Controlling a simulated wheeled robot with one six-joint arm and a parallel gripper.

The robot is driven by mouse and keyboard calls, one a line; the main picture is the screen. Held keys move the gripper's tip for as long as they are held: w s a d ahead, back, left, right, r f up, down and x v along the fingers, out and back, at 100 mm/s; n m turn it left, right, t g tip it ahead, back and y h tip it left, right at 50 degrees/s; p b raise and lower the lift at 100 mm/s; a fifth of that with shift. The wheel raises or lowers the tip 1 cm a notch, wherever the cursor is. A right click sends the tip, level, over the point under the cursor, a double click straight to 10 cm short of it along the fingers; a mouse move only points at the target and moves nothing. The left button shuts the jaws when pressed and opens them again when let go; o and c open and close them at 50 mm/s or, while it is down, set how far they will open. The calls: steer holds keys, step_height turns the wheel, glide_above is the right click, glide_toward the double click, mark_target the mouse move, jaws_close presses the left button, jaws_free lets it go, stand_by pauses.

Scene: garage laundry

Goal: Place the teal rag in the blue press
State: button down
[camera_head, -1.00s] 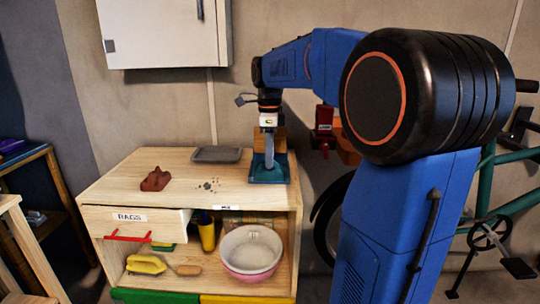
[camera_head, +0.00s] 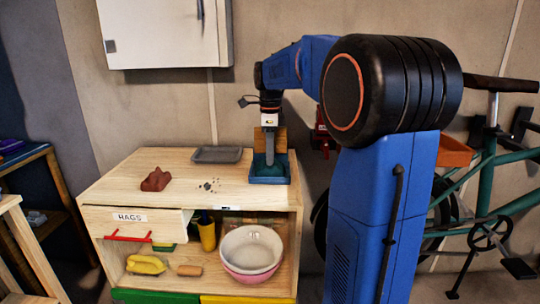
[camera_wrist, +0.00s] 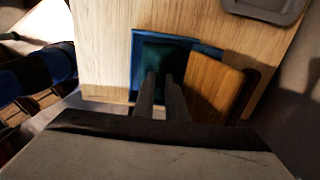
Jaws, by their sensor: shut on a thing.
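The blue press (camera_head: 270,182) stands on the right end of the wooden bench top, with an upright wooden board (camera_head: 281,138) at its back. The teal rag (camera_head: 259,170) shows as a dark teal patch inside the press. In the wrist view the rag (camera_wrist: 165,52) lies within the blue frame of the press (camera_wrist: 136,66). My gripper (camera_head: 270,160) points straight down into the press, its fingers close together and shut on the rag. The fingers hide part of the rag, and I cannot tell how much of it rests on the press floor.
A grey tray (camera_head: 217,155), a reddish-brown cloth-like lump (camera_head: 156,179) and scattered dark bits (camera_head: 209,185) lie on the bench top (camera_head: 130,170). The drawer marked RAGS (camera_head: 135,221) sticks out at the front left. A green bicycle (camera_head: 484,180) stands at the right.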

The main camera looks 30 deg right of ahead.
steer(key=shift+f, duration=0.15)
steer(key=c, duration=2.1)
jaws_free()
step_height(320, 180, up, 12)
steer(key=shift+r, duration=0.2)
